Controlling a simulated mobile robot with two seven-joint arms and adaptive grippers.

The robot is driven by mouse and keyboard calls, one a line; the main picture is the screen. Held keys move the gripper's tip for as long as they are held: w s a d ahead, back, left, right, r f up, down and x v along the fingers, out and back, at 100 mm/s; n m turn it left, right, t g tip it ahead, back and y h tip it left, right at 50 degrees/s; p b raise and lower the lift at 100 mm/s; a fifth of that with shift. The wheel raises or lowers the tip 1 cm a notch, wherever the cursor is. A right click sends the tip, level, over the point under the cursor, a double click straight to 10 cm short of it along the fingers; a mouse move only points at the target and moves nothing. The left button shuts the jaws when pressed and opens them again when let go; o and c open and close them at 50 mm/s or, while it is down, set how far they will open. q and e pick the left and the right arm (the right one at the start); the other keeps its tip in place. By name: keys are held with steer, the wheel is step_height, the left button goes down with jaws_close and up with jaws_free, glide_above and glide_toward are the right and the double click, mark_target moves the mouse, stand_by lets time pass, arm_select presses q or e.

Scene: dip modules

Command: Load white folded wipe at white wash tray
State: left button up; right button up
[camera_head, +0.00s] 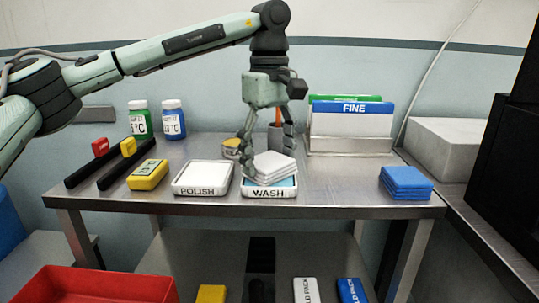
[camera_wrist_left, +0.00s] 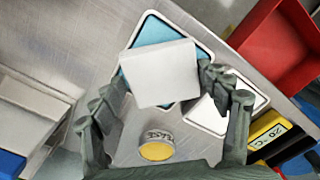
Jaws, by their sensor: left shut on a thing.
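The white folded wipe (camera_head: 272,167), a layered square stack, is held between the fingers of my left gripper (camera_head: 269,158). It is over the white wash tray (camera_head: 268,194), labelled WASH, at the front of the metal table. In the left wrist view the wipe (camera_wrist_left: 160,73) covers much of the tray's blue inside; the tray's white rim (camera_wrist_left: 190,28) shows behind it. The fingers of my left gripper (camera_wrist_left: 163,78) are on either side of the wipe. I cannot tell whether the wipe touches the tray. My right gripper is not in view.
The POLISH tray (camera_head: 203,178) stands just left of the wash tray. A yellow device (camera_head: 148,174), green bottle (camera_head: 140,121) and blue bottle (camera_head: 173,121) are farther left. A yellow-topped tin (camera_head: 231,147) and FINE rack (camera_head: 350,130) stand behind. Blue cloths (camera_head: 406,183) lie right; table between is clear.

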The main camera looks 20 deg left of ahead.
mark_target(270, 160)
arm_select(q)
step_height(270, 160, up, 2)
steer(key=shift+r+p, duration=0.1)
steer(key=shift+p, duration=0.75)
steer(key=shift+r, duration=2.35)
